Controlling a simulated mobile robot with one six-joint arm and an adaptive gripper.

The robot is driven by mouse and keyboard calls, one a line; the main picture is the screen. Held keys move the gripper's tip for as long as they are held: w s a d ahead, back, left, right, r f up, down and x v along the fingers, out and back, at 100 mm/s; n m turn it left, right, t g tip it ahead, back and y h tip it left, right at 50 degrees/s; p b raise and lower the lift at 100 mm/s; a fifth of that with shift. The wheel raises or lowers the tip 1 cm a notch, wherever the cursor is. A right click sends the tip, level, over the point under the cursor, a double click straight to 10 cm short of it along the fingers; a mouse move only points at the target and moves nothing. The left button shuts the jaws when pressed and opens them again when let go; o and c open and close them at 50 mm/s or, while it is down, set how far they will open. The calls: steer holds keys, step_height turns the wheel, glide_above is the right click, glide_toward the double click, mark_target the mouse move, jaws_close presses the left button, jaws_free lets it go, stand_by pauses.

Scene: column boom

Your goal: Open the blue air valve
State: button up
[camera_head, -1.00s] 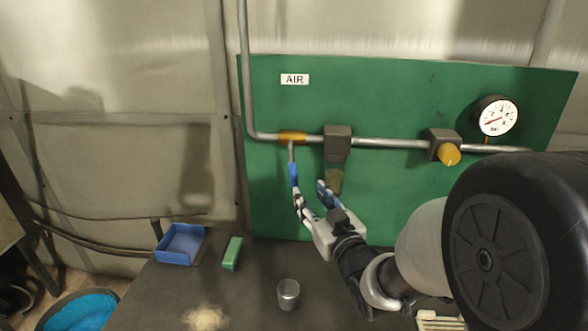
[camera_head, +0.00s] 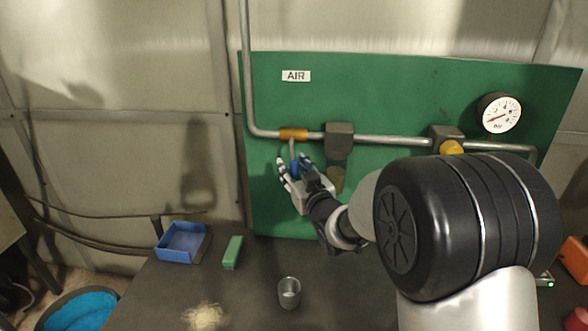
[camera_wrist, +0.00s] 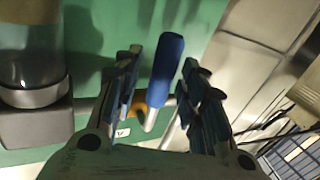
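The air valve has a brass-yellow body (camera_head: 293,135) on the grey pipe, below the AIR label (camera_head: 296,76). Its lever hangs down from the body, and its blue handle (camera_head: 294,166) is partly hidden by my gripper in the head view. My gripper (camera_head: 293,164) is at the handle, with its fingers spread on either side. In the wrist view the blue handle (camera_wrist: 168,60) stands between the open fingers of my gripper (camera_wrist: 162,78). Gaps show on both sides, so the fingers do not appear closed on it.
On the green panel (camera_head: 400,85) are a filter unit (camera_head: 339,140), a yellow knob (camera_head: 451,147) and a gauge (camera_head: 499,113). The bench below holds a blue bin (camera_head: 181,243), a green block (camera_head: 232,252), a metal cup (camera_head: 289,292) and a pile of shavings (camera_head: 205,316).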

steer(key=shift+c, duration=0.5)
jaws_close()
